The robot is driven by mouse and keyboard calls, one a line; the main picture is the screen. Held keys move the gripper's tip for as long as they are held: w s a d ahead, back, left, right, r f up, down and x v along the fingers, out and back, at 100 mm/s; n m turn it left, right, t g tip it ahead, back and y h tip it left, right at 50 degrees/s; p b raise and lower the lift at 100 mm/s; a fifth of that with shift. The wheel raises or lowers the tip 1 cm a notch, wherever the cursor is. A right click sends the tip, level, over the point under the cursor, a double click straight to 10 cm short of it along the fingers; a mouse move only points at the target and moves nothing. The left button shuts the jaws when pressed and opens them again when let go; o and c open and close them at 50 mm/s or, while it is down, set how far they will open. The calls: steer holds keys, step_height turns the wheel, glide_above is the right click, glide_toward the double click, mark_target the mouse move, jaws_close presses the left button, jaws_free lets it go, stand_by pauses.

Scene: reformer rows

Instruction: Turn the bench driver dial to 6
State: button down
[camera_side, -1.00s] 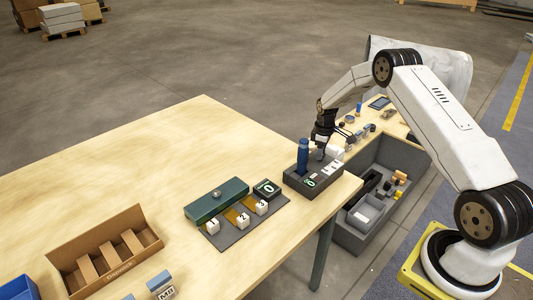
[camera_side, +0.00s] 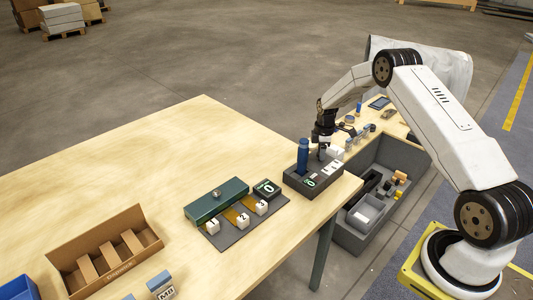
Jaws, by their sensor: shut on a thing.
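The bench driver is a dark grey box (camera_side: 300,186) near the right corner of the wooden table. A blue driver (camera_side: 303,152) stands upright in it. My gripper (camera_side: 321,156) points down at the back of the box, just right of the blue driver. It is shut on the dial, which the fingers mostly hide. The dial's setting cannot be read.
A grey mat with numbered white blocks (camera_side: 243,218), a green case (camera_side: 217,201) and a black display box (camera_side: 267,188) lies left of the driver. A cardboard dispatch tray (camera_side: 147,240) is farther left. A grey bin (camera_side: 346,232) stands below the table's right edge.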

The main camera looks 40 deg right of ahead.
steer(key=shift+c, duration=1.3)
jaws_free()
steer(key=shift+r, duration=3.95)
